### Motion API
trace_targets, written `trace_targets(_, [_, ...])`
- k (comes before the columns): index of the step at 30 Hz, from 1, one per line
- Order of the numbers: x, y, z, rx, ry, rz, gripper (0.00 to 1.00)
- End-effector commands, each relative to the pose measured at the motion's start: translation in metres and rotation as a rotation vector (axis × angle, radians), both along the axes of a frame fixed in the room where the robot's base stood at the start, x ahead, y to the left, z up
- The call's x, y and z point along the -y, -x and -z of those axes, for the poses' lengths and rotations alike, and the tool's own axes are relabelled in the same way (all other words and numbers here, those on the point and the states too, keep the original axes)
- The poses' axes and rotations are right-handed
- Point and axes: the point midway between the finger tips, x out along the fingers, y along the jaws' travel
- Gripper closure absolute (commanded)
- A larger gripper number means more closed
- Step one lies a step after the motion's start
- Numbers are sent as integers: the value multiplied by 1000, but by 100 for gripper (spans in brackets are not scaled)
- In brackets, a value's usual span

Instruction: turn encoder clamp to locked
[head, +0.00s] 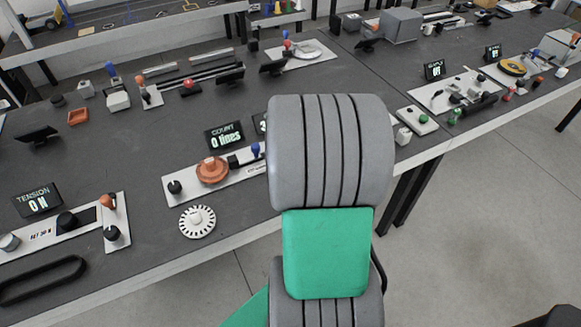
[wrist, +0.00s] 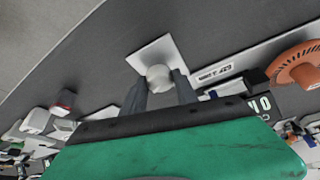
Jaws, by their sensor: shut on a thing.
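In the wrist view a pale round knob (wrist: 158,78), which seems to be the encoder clamp, stands on a square white plate (wrist: 148,48). My gripper (wrist: 160,88) has one dark finger on each side of the knob and is shut on it. The knob's lock mark cannot be read. In the head view my arm hides the gripper and the knob. The encoder panel (head: 180,196) shows left of my arm, with an orange disc (head: 212,170) and a blue-topped lever (head: 255,150).
The COUNT display (head: 225,135) reads 0 lines. A white slotted disc (head: 197,222) lies near the table's front edge. The TENSION panel (head: 75,228) is at the left. A small plate with a green knob (head: 422,117) is right of my arm.

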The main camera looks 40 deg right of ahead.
Motion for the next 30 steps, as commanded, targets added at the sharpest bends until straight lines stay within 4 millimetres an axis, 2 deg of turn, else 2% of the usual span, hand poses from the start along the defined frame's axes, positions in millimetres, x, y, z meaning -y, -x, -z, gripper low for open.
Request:
trace_targets(15, [-2, -2, 1, -1, -1, 394, 100])
trace_targets(30, [-2, -2, 0, -2, -1, 500, 100])
